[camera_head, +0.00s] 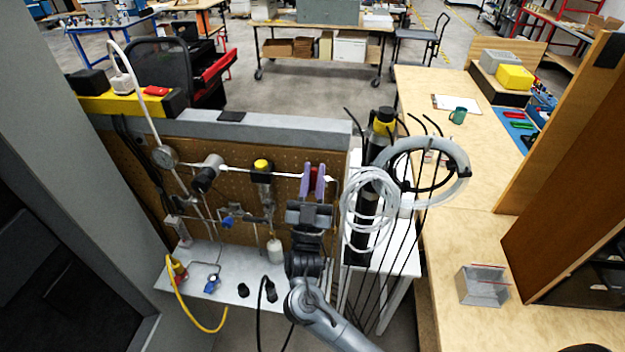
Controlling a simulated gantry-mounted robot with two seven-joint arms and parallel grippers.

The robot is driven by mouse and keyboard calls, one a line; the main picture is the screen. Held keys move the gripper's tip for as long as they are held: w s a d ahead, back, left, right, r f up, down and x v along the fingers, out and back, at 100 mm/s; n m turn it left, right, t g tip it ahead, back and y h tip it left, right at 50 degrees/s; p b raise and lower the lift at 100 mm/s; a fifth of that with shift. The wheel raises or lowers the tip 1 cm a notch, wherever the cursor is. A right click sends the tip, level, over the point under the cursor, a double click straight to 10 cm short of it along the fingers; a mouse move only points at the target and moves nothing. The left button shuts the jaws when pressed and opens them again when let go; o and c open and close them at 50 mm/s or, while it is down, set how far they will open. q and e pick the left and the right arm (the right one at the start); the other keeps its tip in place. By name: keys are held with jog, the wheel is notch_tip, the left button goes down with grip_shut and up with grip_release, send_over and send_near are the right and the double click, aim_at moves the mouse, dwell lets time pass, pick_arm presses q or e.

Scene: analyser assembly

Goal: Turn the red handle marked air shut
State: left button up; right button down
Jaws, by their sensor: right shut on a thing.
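My right gripper (312,178) reaches up from the bottom to the pipe run on the pegboard. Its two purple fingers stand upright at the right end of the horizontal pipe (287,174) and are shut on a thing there. That thing is mostly hidden by the fingers; by its place on the pipe it appears to be the red handle. My left gripper is not in view.
A gauge (165,157) and a yellow-topped regulator (262,172) sit along the pipe, left of the gripper. Coiled white tubing (371,208) and a black cylinder (368,190) stand close on the right. A grey shelf (225,268) with small fittings lies below.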

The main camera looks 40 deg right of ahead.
dwell(0.3)
jog(key=c, duration=1.1)
grip_release()
jog(key=shift+d, duration=0.1)
jog(key=shift+f, duration=0.1)
jog(key=shift+s+a+f, duration=0.1)
jog(key=shift+a+f, duration=0.1)
jog(key=shift+b+v, duration=0.95)
jog(key=shift+v, duration=4.15)
